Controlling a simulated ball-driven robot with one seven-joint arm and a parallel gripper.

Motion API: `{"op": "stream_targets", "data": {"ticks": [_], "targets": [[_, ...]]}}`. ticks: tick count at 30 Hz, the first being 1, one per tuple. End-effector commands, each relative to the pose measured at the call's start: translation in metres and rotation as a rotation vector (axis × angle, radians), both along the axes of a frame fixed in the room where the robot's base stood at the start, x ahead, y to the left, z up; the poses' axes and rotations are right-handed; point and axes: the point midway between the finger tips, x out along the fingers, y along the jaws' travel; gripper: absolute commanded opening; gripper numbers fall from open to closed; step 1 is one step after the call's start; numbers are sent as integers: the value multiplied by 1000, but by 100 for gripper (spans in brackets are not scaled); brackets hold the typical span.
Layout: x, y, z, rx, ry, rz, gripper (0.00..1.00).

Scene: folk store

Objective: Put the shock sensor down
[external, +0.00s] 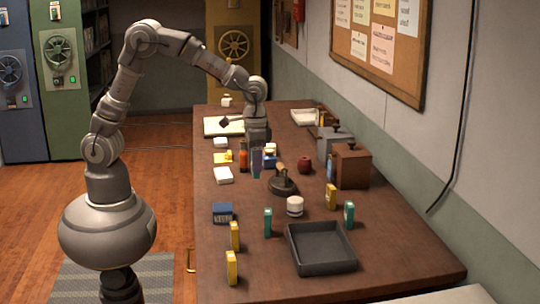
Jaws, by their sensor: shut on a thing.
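My gripper (257,150) points down over the middle of the brown table (215,270), among small items. It is shut on a small bluish-grey thing (256,164), which I take to be the shock sensor. The thing is small and partly covered by the fingers, so its details are unclear. It looks upright and close to the tabletop; I cannot tell whether it touches.
A dark stamp-like tool (283,184) stands right of the gripper, with a red round object (305,165) beyond. A brown box (351,165) stands near the wall. A black tray (320,262) and several yellow and teal boxes are nearer.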

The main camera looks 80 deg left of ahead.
Motion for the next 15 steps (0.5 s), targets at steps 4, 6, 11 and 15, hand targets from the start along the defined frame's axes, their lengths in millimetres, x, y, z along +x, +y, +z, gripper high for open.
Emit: {"op": "stream_targets", "data": {"ticks": [4, 6, 11, 15], "targets": [[59, -77, 7, 1, 3, -22, 20], [78, -111, 3, 2, 3, -26, 20], [101, -172, -11, 1, 1, -28, 20], [107, -198, -20, 1, 0, -25, 19]]}}
